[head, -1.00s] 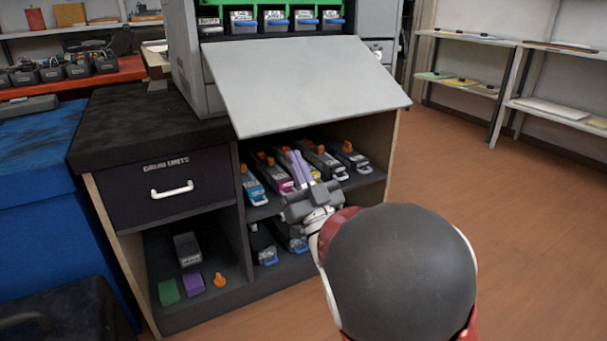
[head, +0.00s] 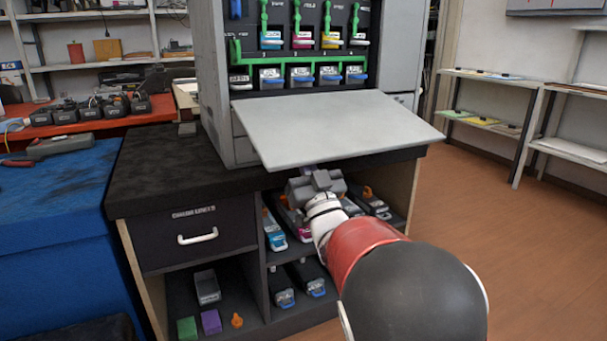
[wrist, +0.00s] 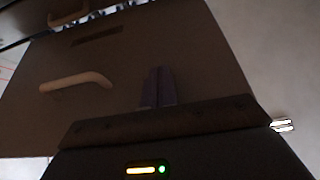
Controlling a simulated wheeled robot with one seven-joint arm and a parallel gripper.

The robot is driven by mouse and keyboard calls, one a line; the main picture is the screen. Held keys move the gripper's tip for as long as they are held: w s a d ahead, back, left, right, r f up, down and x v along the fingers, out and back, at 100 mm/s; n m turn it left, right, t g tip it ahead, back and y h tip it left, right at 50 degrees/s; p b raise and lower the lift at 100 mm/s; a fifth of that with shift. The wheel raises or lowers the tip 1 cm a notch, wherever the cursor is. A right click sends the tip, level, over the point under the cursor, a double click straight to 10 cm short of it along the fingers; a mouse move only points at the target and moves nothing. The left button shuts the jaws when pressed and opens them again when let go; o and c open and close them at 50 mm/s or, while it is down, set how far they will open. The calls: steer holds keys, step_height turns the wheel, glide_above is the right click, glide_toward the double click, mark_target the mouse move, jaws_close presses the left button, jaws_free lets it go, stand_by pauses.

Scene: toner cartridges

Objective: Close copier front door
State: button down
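The copier front door (head: 335,128) is a light grey panel folded down open, sticking out from the copier below the cartridge slots. My gripper (head: 310,170) is under the door's front edge, with its fingertips mostly hidden behind the panel. In the wrist view the door's dark outer face (wrist: 150,50) fills most of the picture, with a pale bar handle (wrist: 75,82) left of my fingers. My two purple fingers (wrist: 158,75) stand side by side, shut with nothing seen between them. I cannot tell whether they touch the door.
The copier (head: 215,75) shows toner cartridges in its slots. It stands on a black cabinet (head: 180,210) with a drawer and shelves of cartridges below the door. A blue bench (head: 55,220) is at the left. Shelves (head: 480,105) stand at the right, with clear floor before them.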

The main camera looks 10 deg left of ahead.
steer(key=shift+r, duration=0.8)
steer(key=r, duration=0.2)
steer(key=s+r+p, duration=0.1)
steer(key=r, duration=0.3)
steer(key=shift+s+d, duration=0.15)
steer(key=shift+d, duration=0.25)
steer(key=shift+f, duration=0.1)
step_height(320, 180, up, 6)
steer(key=w+p, duration=0.1)
steer(key=shift+a+p, duration=0.25)
steer(key=shift+p, duration=0.15)
